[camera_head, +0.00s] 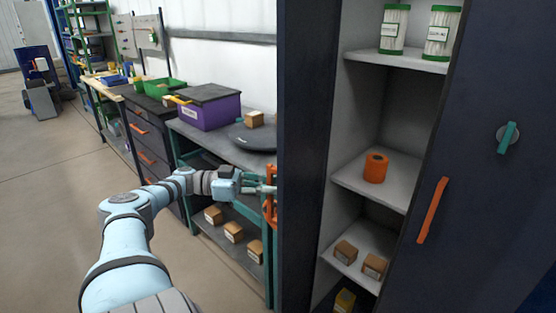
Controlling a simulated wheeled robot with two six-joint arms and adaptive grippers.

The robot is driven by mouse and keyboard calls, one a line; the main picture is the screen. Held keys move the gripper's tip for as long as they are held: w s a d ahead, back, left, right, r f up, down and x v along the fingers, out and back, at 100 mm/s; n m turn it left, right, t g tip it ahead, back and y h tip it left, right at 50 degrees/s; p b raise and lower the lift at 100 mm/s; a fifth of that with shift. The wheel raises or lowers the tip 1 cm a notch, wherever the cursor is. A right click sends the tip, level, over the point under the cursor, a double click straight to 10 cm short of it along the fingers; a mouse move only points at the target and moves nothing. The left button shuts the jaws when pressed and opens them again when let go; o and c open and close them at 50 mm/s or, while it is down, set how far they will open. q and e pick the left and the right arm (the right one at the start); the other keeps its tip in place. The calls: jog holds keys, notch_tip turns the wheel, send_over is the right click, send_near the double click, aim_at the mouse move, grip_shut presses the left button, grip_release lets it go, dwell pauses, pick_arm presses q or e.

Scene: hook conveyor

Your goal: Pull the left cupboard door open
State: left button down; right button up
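The cupboard's left door (304,150) is a tall dark blue panel. It stands swung open towards me, and the shelves behind it show. Its orange handle (271,203) is on its outer side, at the panel's left edge in the picture. My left arm reaches in from the lower left. My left gripper (262,188) is at this handle, with its fingers overlapping it in the view. The fingers are small and partly hidden, so whether they are closed around the handle is not clear. My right gripper is not in view.
The right cupboard door (480,200) is shut, with an orange handle (432,210) and a teal knob (507,137). Shelves hold green-capped containers (394,28), an orange roll (375,167) and small boxes (345,251). A workbench with a purple box (209,110) stands left of the cupboard.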

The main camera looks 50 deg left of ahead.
pick_arm(q)
jog(key=shift+a, duration=0.2)
jog(key=c, duration=1.6)
grip_release()
jog(key=shift+c, duration=0.2)
